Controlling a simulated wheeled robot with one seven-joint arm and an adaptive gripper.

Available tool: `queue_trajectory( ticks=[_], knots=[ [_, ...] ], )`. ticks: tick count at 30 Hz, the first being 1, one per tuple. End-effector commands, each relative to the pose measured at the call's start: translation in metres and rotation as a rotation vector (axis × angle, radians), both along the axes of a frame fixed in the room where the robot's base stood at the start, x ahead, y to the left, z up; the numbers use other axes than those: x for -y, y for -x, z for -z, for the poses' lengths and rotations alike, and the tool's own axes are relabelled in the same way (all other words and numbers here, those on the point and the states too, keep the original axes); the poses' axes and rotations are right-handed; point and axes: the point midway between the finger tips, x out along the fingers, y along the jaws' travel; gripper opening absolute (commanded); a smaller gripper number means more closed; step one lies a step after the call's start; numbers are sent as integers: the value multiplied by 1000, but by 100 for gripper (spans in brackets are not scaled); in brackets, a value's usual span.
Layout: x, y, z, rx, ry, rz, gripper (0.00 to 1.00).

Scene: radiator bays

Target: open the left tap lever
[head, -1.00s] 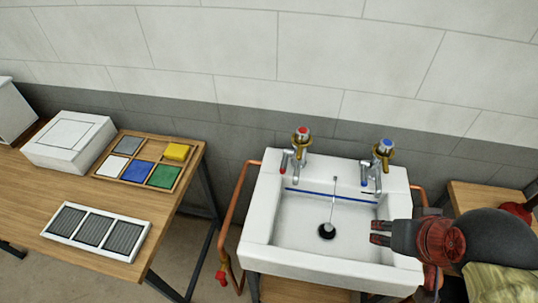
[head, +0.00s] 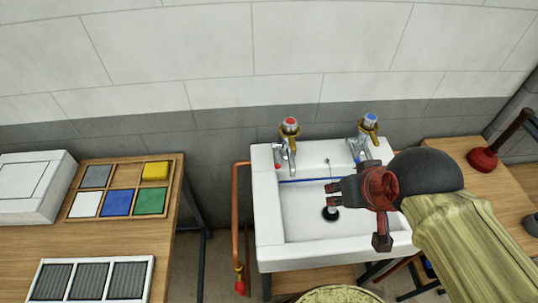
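The left tap (head: 290,127) has a red-marked top and a brass collar, with a chrome spout at the back left of the white sink (head: 267,222). A small red-tipped lever (head: 278,163) shows beside its spout. The right tap (head: 369,124) has a blue-marked top and stands at the back right. My gripper (head: 328,193) is over the basin, pointing left, below and to the right of the left tap and apart from it. Its dark fingers look parted with nothing between them. The dark plug (head: 330,214) is partly behind it.
A copper pipe (head: 236,220) with a red valve runs down the sink's left side. A wooden table (head: 190,247) at left holds a tray of coloured tiles (head: 122,218) and a vented panel (head: 92,257). A plunger (head: 483,160) lies on the right table. The wall is close behind.

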Motion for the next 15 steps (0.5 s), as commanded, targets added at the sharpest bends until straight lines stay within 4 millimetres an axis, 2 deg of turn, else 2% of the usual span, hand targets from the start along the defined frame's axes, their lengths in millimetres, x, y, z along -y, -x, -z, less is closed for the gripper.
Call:
queue_trajectory(
  ticks=[8,15],
  knots=[
    [-1,-26,-2,-25,19,13,35],
    [-7,-67,1,-54,50,30,35]
  ],
)
